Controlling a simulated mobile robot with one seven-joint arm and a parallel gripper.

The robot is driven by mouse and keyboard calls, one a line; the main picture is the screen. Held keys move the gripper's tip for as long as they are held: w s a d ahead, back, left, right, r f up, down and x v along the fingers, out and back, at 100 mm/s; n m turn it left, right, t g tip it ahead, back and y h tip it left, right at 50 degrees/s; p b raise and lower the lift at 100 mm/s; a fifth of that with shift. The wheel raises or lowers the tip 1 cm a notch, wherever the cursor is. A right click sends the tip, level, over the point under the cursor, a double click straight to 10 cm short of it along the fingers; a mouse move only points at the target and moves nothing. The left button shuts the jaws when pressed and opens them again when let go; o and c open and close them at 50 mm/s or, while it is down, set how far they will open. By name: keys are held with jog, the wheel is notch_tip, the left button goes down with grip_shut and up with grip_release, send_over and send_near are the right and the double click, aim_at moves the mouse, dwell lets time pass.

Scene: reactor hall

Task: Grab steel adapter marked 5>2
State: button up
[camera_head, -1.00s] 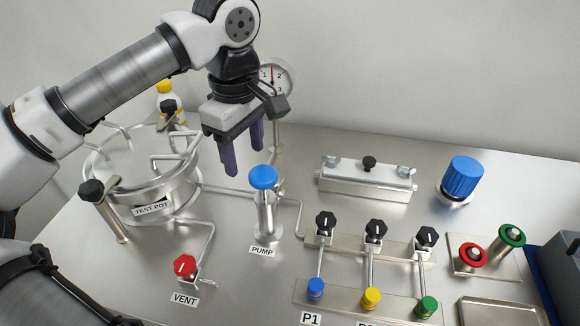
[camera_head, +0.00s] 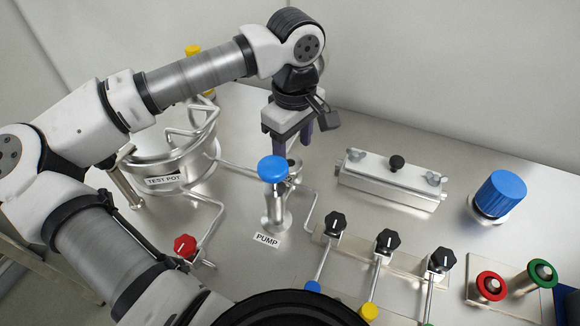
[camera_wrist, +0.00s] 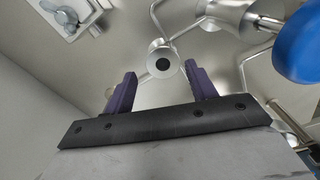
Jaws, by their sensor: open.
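I cannot make out any steel adapter or a 5>2 marking in either current view. My gripper (camera_head: 290,150) has purple fingers pointing down, just behind and above the blue-topped pump (camera_head: 273,168). In the wrist view my gripper (camera_wrist: 160,70) is open, with nothing between its fingers. A round steel fitting with a dark centre (camera_wrist: 162,60) shows just beyond the fingertips, apart from them. Thin pipes run from this fitting. Whether it is the adapter I cannot tell.
The pump's blue top (camera_wrist: 300,45) is close on the right in the wrist view. A clamped steel bar (camera_head: 390,181), a blue cap (camera_head: 502,192), black-knobbed valves (camera_head: 387,242) and red and green rings (camera_head: 491,286) stand rightward. The test pot (camera_head: 165,160) is left.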

aim_at(291, 164)
jog(key=shift+s+a+f+p, duration=0.1)
jog(key=shift+f+p, duration=0.5)
jog(key=shift+f, duration=0.95)
jog(key=shift+a+f+p, duration=0.1)
jog(key=shift+f+p, duration=0.5)
jog(key=shift+f, duration=0.95)
jog(key=shift+c, duration=0.4)
jog(key=c, duration=0.8)
